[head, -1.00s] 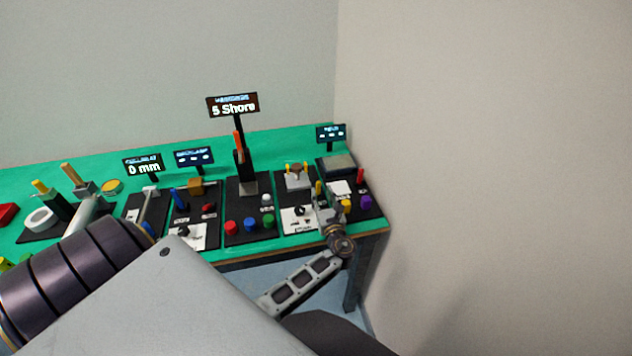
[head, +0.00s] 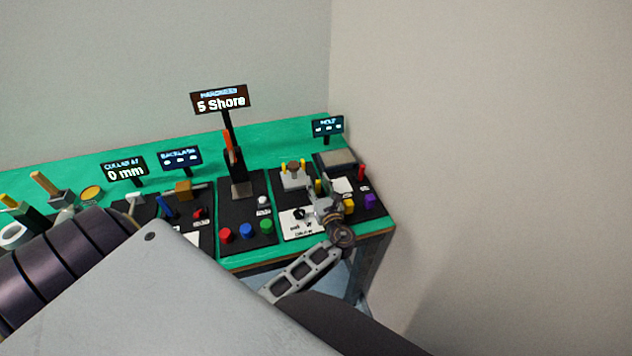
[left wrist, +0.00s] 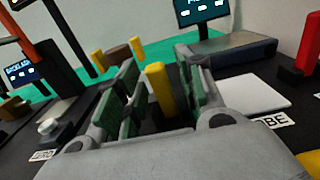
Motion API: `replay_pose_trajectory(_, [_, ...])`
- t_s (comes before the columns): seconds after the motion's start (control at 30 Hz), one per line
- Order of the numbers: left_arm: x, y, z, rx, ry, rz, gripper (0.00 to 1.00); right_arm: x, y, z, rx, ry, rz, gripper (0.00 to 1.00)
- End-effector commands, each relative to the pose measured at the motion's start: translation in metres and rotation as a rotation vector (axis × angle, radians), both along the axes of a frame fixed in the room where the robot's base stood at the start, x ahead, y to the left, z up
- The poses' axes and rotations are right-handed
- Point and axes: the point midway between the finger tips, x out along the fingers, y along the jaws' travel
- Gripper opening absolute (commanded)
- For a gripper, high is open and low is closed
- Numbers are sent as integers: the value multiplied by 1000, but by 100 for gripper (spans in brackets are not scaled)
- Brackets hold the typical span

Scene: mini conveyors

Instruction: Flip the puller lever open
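A yellow upright lever (head: 318,186) stands on the dark panel near the right end of the bench; I take it as the puller lever, but no label confirms this. In the left wrist view the lever (left wrist: 161,90) is upright between my left gripper's fingers (left wrist: 163,100). The fingers are apart, with a gap visible beside the lever, so the gripper looks open around it. In the head view my left gripper (head: 325,207) is low over that panel and partly hides it. My right gripper is not in view.
A holder with yellow posts (head: 295,174) stands behind to the left. The hardness stand (head: 239,170) is to the left. A wall bounds the right side.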

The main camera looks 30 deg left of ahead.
Motion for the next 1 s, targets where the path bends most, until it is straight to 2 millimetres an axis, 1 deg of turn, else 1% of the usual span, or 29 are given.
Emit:
replay_pose_trajectory(0.17, [-1,-1,0,0,0,0,38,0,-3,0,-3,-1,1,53])
replay_pose_trajectory(0.33, [0,-1,0,0,0,0,38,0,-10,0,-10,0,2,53])
replay_pose_trajectory(0.37, [0,-1,0,0,0,0,36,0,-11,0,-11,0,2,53])
replay_pose_trajectory(0.5, [0,-1,0,0,0,0,18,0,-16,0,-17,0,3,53])
replay_pose_trajectory(0.63, [0,-1,0,0,0,0,2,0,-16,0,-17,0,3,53])
replay_pose_trajectory(0.67, [0,-1,0,0,0,0,0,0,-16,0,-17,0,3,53])
replay_pose_trajectory(0.8, [0,-1,0,-1,1,0,0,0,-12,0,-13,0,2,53])
replay_pose_trajectory(1.0, [0,-1,1,-9,9,0,0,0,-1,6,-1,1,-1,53])
